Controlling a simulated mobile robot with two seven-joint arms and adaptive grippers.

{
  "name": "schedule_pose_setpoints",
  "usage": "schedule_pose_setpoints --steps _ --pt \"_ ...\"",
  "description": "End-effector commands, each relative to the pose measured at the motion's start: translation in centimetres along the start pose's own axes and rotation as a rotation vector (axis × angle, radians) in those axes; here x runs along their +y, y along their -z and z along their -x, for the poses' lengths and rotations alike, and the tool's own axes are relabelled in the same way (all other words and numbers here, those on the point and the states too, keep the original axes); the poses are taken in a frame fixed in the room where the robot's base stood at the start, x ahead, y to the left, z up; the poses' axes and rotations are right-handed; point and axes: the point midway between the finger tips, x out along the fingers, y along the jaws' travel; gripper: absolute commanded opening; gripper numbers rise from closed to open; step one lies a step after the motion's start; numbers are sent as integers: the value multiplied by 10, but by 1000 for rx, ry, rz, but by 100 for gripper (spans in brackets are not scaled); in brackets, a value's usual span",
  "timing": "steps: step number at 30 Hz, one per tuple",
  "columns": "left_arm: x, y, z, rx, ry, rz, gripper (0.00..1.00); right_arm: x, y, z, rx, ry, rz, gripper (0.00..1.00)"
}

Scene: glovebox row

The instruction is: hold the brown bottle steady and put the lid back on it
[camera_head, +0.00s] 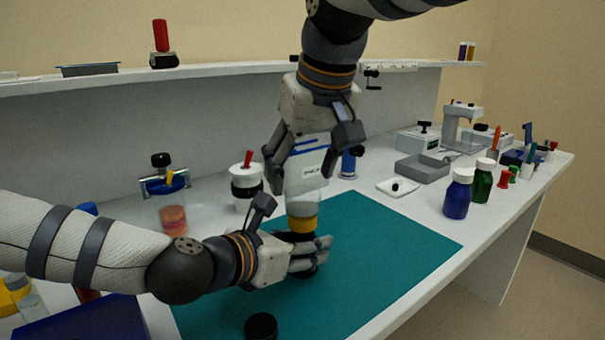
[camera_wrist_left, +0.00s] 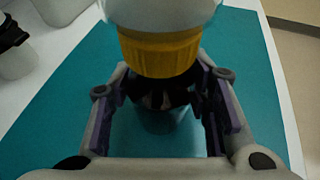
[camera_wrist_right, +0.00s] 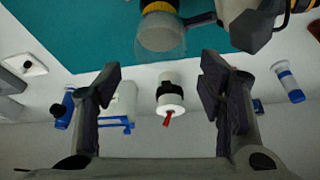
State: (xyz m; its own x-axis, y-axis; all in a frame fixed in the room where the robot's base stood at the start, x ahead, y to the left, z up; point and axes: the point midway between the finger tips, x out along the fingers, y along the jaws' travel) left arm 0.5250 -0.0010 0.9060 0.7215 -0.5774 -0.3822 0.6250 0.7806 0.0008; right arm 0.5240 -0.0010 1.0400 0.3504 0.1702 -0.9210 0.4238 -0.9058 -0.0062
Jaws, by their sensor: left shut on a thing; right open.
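A clear vessel (camera_head: 303,208) with a yellow collar stands upright over the teal mat; the collar (camera_wrist_left: 160,52) also shows in the left wrist view. Below the collar is a dark ridged part (camera_wrist_left: 160,94), with my left gripper (camera_head: 312,258) shut around it. No clearly brown bottle shows; I cannot tell whether this dark part belongs to it. My right gripper (camera_head: 303,172) is open and empty, pointing down above the clear vessel. In the right wrist view the vessel (camera_wrist_right: 160,32) lies beyond the fingertips. A black round cap-like object (camera_head: 261,326) is at the mat's front edge, apart from both grippers.
The teal mat (camera_head: 400,245) is clear on its right. Blue (camera_head: 458,194) and green (camera_head: 482,182) bottles stand right. A shelf (camera_head: 110,78) runs behind.

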Motion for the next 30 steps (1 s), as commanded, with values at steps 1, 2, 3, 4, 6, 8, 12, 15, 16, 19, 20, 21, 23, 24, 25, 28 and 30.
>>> schedule_pose_setpoints --steps 1,2,3,4,6,8,12,15,16,19,20,21,23,24,25,28,30 --pt "0 0 0 1 0 0 0 0 0 0 0 0 0 67" --pt "0 0 0 1 0 0 0 0 0 0 0 0 0 74" --pt "0 0 0 1 0 0 0 0 0 0 0 0 0 83" --pt "0 0 0 1 0 0 0 0 0 0 0 0 0 86" --pt "0 0 0 1 0 0 0 0 0 0 0 0 0 86" --pt "0 0 0 1 0 0 0 0 0 0 0 0 0 86" --pt "0 0 0 1 0 0 0 0 0 0 0 0 0 86" --pt "0 0 0 1 0 0 0 0 0 4 0 1 0 86" --pt "0 0 0 1 -1 0 0 0 0 8 1 1 1 86" --pt "0 0 0 1 -1 0 0 0 1 27 4 1 1 86" --pt "0 0 0 1 -1 0 0 -1 0 33 1 8 1 86" --pt "0 0 0 1 -1 0 0 -1 0 44 2 10 1 86" --pt "0 0 0 1 -1 0 0 -1 1 58 4 7 1 86" --pt "0 0 0 1 -1 0 0 0 1 68 4 6 0 86" --pt "0 0 0 1 -1 0 0 0 1 75 5 4 0 86" --pt "0 0 0 1 0 0 0 0 0 95 3 3 0 86" --pt "0 0 0 1 0 0 0 0 0 105 3 2 -1 86"
